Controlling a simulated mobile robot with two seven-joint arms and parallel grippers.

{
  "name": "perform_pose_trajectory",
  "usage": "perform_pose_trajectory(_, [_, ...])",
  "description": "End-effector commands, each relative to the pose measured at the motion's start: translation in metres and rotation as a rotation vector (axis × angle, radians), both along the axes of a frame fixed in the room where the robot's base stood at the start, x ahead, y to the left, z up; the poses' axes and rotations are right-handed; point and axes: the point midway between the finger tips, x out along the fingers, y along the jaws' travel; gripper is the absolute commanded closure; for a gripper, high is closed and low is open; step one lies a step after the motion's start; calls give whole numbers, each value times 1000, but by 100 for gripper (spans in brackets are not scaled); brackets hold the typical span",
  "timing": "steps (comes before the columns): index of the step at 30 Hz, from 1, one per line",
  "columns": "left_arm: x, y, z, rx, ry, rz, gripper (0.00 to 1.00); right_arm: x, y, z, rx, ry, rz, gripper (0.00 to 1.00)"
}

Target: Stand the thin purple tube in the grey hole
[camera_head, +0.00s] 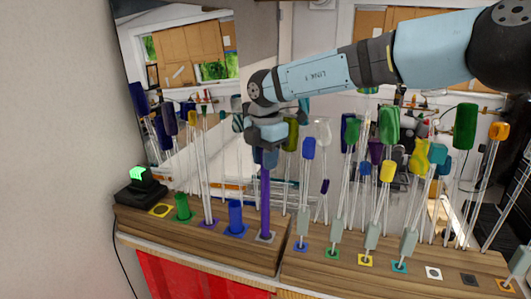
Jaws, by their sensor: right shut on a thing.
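The thin purple tube (265,205) stands close to upright on the left wooden block. Its lower end is at the grey square that marks the grey hole (271,239); I cannot tell how deep it sits in the hole. My right gripper (265,148), on the arm that comes in from the right, is shut on the upper end of the tube. The gripper hides the top of the tube. My left gripper is not in view.
On the same block (200,240), a blue tube (235,216) and a green tube (182,206) stand left of the purple one. A yellow-marked hole (161,210) is empty. Several glass rods with coloured heads crowd the right side. A black device (140,189) with a green light is at the left end.

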Motion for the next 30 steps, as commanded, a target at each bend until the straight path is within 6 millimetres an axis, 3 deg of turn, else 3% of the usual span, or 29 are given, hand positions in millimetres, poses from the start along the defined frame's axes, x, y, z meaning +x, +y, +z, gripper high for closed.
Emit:
perform_pose_trajectory(13, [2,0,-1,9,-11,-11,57,0,0,-43,-1,2,0,100])
perform_pose_trajectory(30, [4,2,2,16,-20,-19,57,0,0,-47,-1,2,-1,100])
